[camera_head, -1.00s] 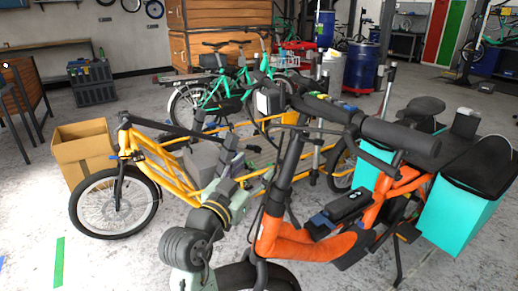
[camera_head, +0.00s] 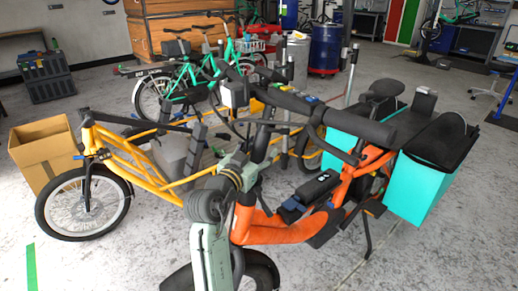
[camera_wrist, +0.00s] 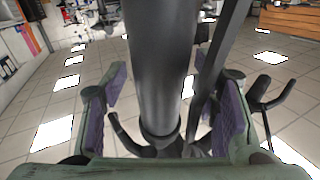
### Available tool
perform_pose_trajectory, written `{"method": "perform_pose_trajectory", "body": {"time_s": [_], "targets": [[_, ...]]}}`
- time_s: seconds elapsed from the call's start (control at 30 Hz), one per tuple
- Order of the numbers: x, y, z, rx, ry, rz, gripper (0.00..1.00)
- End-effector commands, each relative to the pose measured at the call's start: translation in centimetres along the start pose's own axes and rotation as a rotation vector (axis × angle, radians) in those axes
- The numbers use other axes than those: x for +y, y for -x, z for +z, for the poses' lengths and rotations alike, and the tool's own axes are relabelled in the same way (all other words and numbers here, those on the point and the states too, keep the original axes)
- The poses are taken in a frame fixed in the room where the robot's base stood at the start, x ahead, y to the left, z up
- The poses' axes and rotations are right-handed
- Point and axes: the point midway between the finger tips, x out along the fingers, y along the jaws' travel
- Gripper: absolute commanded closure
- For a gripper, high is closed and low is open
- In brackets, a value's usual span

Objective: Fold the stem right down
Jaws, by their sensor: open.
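The orange cargo bike (camera_head: 258,226) stands in front of me in the head view. Its black stem (camera_head: 264,133) rises from the orange frame, leaning slightly right, up to the dark handlebar (camera_head: 300,106). My gripper (camera_head: 244,168) is at the lower part of the stem. In the wrist view, a thick dark tube, apparently the stem (camera_wrist: 158,55), runs between the two purple-padded fingers of my gripper (camera_wrist: 173,104). The fingers are open, with a gap on each side of the tube. In the head view, the arm and gripper partly hide the stem's base.
A yellow cargo bike (camera_head: 150,165) stands close behind on the left, beside a cardboard box (camera_head: 38,150). Turquoise panniers (camera_head: 420,190) with black covers hang at the orange bike's rear. Green bikes (camera_head: 195,82) stand farther back. Grey floor (camera_head: 100,265) is clear at front left.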

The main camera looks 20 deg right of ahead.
Motion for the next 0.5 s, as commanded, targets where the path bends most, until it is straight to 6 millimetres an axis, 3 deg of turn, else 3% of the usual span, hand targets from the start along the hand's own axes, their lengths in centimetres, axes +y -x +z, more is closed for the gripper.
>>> {"method": "perform_pose_trajectory", "body": {"time_s": [0.2, 0.5], "targets": [[0.0, -0.03, -0.01, 0.001, 0.0, 0.0, 0.46], [-0.01, 0.0, -0.01, 0.001, 0.0, 0.0, 0.65]]}}
